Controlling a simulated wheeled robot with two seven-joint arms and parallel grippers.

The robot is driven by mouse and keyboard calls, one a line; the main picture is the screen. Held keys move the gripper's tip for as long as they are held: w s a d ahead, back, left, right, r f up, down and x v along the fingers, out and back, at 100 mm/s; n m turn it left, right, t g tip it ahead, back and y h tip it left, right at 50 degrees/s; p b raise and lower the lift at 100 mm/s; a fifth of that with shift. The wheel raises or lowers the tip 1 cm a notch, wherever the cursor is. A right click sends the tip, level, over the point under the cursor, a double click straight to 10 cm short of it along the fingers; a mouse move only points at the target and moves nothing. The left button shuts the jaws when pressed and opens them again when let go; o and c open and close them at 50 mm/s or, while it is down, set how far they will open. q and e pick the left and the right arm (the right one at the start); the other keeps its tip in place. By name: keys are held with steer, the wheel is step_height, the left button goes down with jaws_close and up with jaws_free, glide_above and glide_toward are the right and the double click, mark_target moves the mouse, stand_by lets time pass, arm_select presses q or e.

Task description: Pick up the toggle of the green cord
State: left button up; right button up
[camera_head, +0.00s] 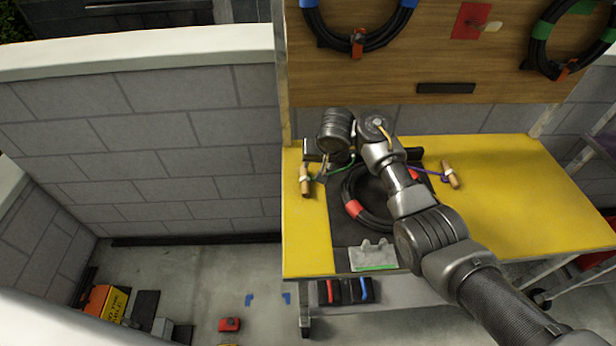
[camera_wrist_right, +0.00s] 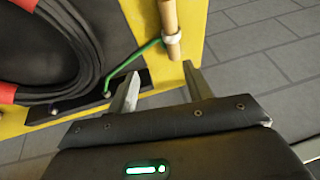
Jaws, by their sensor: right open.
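The wooden toggle (camera_head: 305,179) of the green cord (camera_head: 338,169) is at the left edge of the yellow table. In the right wrist view the toggle (camera_wrist_right: 171,28) stands beyond the fingertips, roughly between their lines, with a pale band at its lower part where the green cord (camera_wrist_right: 140,55) joins. My right gripper (camera_head: 316,160) is open and empty close to the toggle; its two fingers also show in the right wrist view (camera_wrist_right: 160,80). The toggle appears apart from both fingers. My left gripper is out of view.
A coiled black cable (camera_head: 365,217) with red bands lies on a dark mat beside the toggle. A second wooden toggle (camera_head: 451,174) on a purple cord lies farther right. A grey bracket-like piece (camera_head: 374,255) is at the front. The table's right side (camera_head: 520,205) is clear.

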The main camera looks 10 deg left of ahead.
steer(key=s+a+r+h, duration=0.1)
steer(key=s+a+r, duration=0.1)
steer(key=s+a, duration=0.2)
steer(key=b, duration=0.2)
glide_above(305, 179)
steer(key=s, duration=0.3)
steer(key=shift+h, duration=0.3)
step_height(305, 179, down, 4)
steer(key=shift+w+d+f, duration=0.15)
steer(key=shift+f, duration=0.05)
steer(key=shift+w+f, duration=0.25)
steer(key=shift+f, duration=0.15)
steer(key=x, duration=0.4)
steer(key=shift+f, duration=0.1)
steer(key=shift+w+f+b, duration=0.25)
steer(key=shift+f+b, duration=0.05)
steer(key=shift+f, duration=0.2)
